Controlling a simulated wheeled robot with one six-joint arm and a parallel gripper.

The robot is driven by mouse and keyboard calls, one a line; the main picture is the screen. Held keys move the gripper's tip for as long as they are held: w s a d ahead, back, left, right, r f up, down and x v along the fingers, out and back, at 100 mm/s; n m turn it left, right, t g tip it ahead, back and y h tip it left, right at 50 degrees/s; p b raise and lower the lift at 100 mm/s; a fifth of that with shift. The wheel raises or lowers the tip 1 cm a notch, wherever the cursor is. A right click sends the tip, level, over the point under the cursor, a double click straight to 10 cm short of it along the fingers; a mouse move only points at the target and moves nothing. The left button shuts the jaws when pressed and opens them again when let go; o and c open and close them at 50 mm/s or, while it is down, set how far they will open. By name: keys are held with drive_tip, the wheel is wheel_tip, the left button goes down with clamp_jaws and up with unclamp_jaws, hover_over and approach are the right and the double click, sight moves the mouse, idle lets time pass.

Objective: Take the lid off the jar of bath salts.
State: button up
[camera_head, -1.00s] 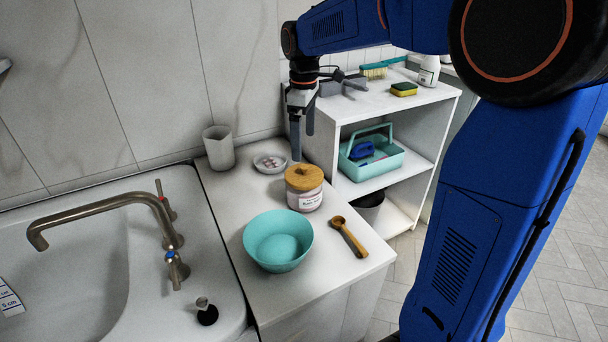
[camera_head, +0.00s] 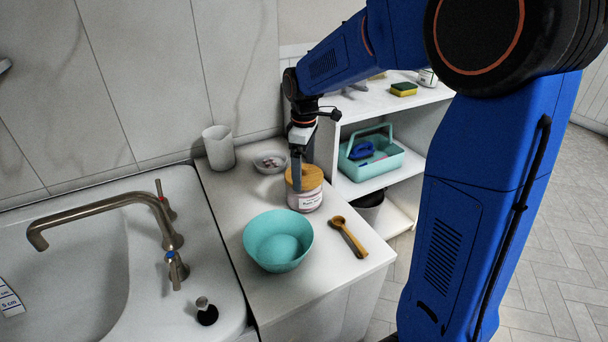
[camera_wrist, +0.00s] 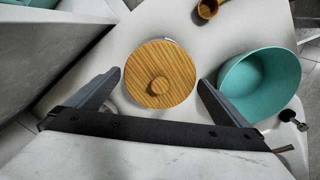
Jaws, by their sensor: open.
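The jar of bath salts (camera_head: 307,200) stands upright on the white counter, with a pale body and a label. Its round wooden lid (camera_head: 312,178) with a small knob is on top; the lid also fills the middle of the wrist view (camera_wrist: 160,75). My gripper (camera_head: 301,180) is right at the lid from above, pointing down. In the wrist view its two fingers (camera_wrist: 158,84) are open on either side of the lid, with a gap visible at each side. The far finger is partly hidden in the head view.
A teal bowl (camera_head: 278,241) stands close in front of the jar, and a wooden scoop (camera_head: 347,236) lies to its right. A small dish (camera_head: 269,162) and a white cup (camera_head: 219,148) are behind. A shelf unit (camera_head: 385,189) stands to the right, a basin (camera_head: 75,240) to the left.

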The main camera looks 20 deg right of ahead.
drive_tip(key=c, duration=0.7)
drive_tip(key=shift+r, duration=0.1)
